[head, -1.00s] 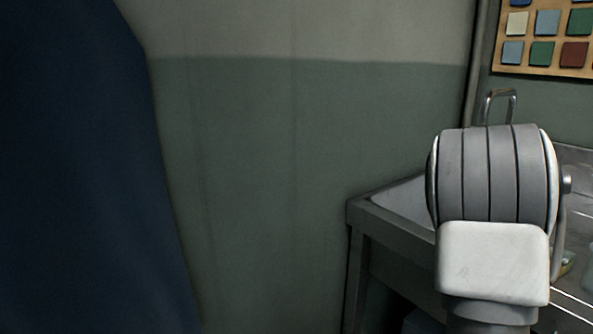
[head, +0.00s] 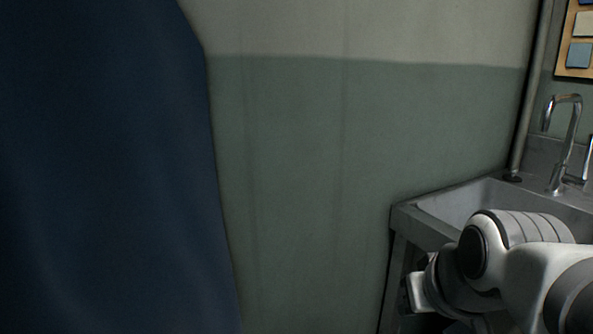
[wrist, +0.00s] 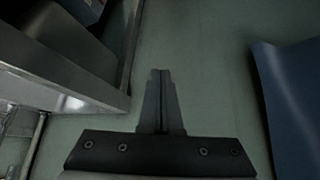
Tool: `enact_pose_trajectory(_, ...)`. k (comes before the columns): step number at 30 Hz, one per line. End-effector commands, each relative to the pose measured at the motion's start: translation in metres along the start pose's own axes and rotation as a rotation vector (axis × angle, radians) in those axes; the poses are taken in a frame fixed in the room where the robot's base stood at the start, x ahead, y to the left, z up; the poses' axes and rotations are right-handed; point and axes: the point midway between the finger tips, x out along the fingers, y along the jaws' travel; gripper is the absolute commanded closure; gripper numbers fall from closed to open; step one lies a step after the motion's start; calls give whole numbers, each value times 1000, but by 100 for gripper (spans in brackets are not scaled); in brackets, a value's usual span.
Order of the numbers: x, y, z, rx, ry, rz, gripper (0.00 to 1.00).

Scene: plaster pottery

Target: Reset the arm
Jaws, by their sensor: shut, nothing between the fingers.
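My gripper (wrist: 159,75) shows in the wrist view, its two dark fingers together with nothing between them. It points at the plain green wall or floor surface and touches nothing that I can see. In the head view, my arm's white and grey links (head: 510,265) are at the lower right, in front of the sink; the gripper itself does not show there.
A metal sink (head: 465,200) with a tap (head: 565,140) stands at the right. A dark blue hanging or panel (head: 100,180) fills the left and also shows in the wrist view (wrist: 290,100). A metal frame (wrist: 70,70) is left of my gripper. The green wall (head: 310,180) between is bare.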

Motion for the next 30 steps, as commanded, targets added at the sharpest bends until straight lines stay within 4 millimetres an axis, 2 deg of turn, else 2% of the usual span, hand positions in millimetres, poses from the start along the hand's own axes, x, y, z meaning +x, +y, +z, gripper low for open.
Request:
enact_pose_trajectory(1, -6, -9, 20, 1, -29, -5, 100)
enact_pose_trajectory(5, -15, -23, 68, 16, -115, 5, 100)
enact_pose_trajectory(6, -28, -23, 60, 21, -123, 6, 100)
enact_pose_trajectory(14, -76, -22, 23, 22, -121, 5, 100)
enact_pose_trajectory(30, -191, -21, -58, 21, -120, 4, 100)
